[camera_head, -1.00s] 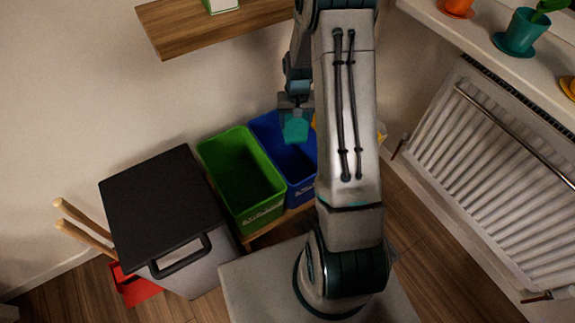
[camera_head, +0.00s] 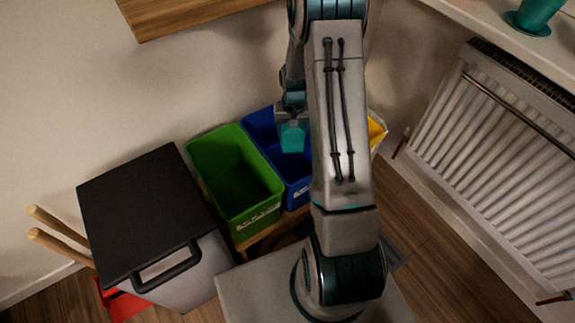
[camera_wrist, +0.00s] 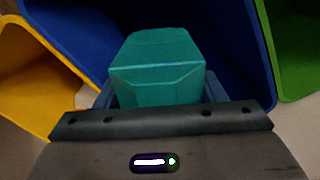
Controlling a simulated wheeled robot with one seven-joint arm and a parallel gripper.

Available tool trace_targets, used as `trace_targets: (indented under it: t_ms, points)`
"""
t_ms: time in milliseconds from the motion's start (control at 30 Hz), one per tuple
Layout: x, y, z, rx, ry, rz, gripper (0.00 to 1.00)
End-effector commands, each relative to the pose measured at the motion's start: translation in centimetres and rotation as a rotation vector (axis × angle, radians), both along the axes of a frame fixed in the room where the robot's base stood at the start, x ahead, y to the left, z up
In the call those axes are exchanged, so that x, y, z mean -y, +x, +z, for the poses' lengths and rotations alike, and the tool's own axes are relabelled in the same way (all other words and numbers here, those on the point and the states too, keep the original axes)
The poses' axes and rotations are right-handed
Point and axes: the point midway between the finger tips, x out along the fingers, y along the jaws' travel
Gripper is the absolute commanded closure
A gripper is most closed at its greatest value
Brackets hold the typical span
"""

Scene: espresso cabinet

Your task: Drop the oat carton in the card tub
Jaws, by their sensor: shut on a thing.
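A teal carton (camera_head: 292,137), which I take for the oat carton, is gripped in my gripper (camera_head: 291,120). It also shows in the wrist view (camera_wrist: 157,62), between the fingers. My gripper is shut on it, over the opening of a blue tub (camera_head: 298,189). In the wrist view the blue tub (camera_wrist: 82,30) surrounds the carton on most sides. How far the carton is above or inside the rim is unclear. The tub labels are too small to read, so I cannot confirm which is the card tub. My arm hides the blue tub's right side.
A green tub (camera_head: 258,213) stands left of the blue one, and a yellow tub (camera_head: 375,131) is partly hidden behind my arm. A black-lidded bin (camera_head: 145,212) stands further left. A radiator (camera_head: 505,155) is on the right. A wooden shelf (camera_head: 185,15) is above.

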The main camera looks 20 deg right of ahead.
Motion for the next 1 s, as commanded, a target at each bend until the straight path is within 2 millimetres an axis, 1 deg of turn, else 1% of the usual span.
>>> trace_targets:
  t_ms: [67, 300, 333, 400, 667, 767, 867, 1000]
  points:
    - [0.0, 0.0, -0.5, 0.001, 0.0, 0.0, 0.6]
    - [0.0, 0.0, -0.4, 0.001, 0.0, 0.0, 0.6]
    - [0.0, 0.0, -0.4, 0.001, 0.0, 0.0, 0.29]
    - [0.0, 0.0, -0.4, 0.001, 0.0, 0.0, 0.11]
    - [0.0, 0.0, -0.3, 0.001, 0.0, 0.0, 0.11]
    - [0.0, 0.0, 0.2, 0.001, 0.0, 0.0, 0.11]
    - [0.0, 0.1, 1.6, 0.005, -0.002, 0.0, 0.11]
    - [0.0, 0.1, 4.7, 0.006, -0.002, -0.001, 0.11]
